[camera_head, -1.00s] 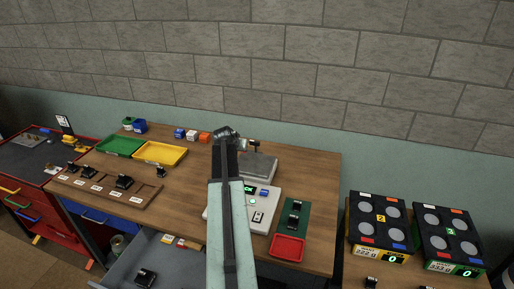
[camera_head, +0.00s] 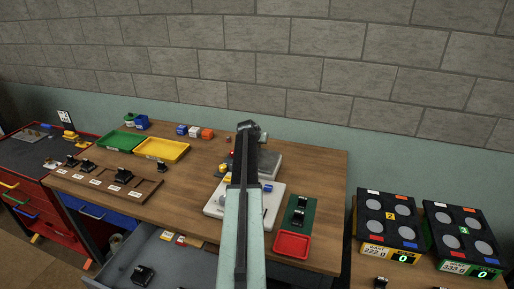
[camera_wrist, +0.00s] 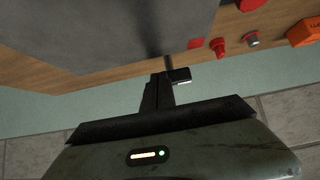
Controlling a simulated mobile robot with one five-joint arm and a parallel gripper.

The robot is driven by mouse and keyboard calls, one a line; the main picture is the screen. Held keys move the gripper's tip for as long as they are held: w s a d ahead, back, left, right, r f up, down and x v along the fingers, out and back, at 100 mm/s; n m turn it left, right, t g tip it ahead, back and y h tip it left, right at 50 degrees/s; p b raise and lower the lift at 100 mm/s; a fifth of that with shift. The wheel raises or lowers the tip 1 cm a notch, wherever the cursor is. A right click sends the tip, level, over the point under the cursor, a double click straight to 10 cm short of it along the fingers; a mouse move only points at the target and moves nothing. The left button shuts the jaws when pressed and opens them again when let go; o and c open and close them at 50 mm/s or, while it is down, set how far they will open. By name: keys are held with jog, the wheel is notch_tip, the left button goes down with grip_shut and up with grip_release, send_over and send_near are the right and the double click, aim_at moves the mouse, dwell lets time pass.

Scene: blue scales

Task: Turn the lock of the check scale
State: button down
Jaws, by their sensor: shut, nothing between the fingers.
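The check scale has a white base (camera_head: 215,206) and a grey plate (camera_head: 270,163) on the wooden table, partly hidden behind my arm. The plate also fills the upper left of the wrist view (camera_wrist: 70,35). My gripper (camera_wrist: 156,92) is shut and empty, just beyond the plate's edge in the wrist view. A short dark lever-like piece (camera_wrist: 180,76) on a thin rod stands beside the fingertips; I cannot tell for certain that it is the lock, or whether the fingers touch it. In the head view, the fingertips are hidden behind my wrist.
A red knob (camera_wrist: 218,47) and other small pieces lie near the plate. A green mat (camera_head: 301,212) and red tray (camera_head: 292,244) are on the right. Green (camera_head: 120,141) and yellow (camera_head: 162,149) trays stand on the left.

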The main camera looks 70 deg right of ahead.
jog(key=shift+d, duration=0.7)
jog(key=shift+a, duration=0.25)
jog(key=shift+d, duration=0.15)
jog(key=shift+s+d+n+t, duration=0.15)
jog(key=shift+n+t, duration=0.25)
jog(key=shift+n, duration=0.1)
